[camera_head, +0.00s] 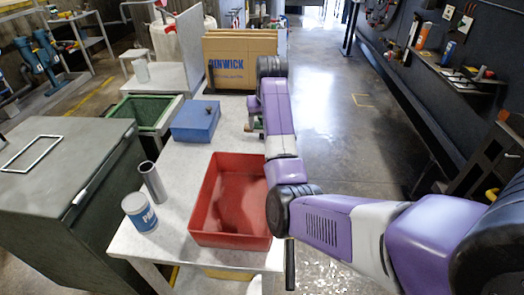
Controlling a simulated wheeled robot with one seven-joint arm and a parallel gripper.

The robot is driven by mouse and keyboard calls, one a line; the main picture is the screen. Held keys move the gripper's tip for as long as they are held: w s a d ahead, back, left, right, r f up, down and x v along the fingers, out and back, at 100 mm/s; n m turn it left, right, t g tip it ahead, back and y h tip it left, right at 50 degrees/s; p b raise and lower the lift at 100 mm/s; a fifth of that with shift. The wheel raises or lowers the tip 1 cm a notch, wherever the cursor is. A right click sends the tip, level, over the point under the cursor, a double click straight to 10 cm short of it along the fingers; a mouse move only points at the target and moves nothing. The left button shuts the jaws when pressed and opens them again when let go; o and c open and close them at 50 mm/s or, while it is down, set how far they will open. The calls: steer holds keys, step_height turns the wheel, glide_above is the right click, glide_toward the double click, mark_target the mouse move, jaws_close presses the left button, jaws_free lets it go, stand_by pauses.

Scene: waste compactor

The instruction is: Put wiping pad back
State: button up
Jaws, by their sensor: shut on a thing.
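My purple arm reaches forward over the right side of the white table and bends near the cardboard boxes. Only a small part of my gripper (254,114) shows, just left of the arm, low over the table behind the red bin. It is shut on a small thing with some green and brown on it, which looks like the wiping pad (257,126). The arm hides most of both, and I cannot tell whether the pad touches the table. The open red bin (200,201) stands at the table's near end, with the arm beside its right edge. I see no pad inside it.
A blue case (195,121) lies left of the gripper. A metal tube (153,182) and a white-blue can (139,212) stand left of the bin. Cardboard boxes (222,62) stand at the table's far end. A green-rimmed crate (146,112) is beyond the table's left edge.

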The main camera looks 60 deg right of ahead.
step_height(320, 180, down, 13)
steer(key=shift+f+p, duration=0.15)
steer(key=shift+p, duration=0.4)
steer(key=shift+f, duration=0.15)
steer(key=o, duration=1.2)
steer(key=v, duration=1.2)
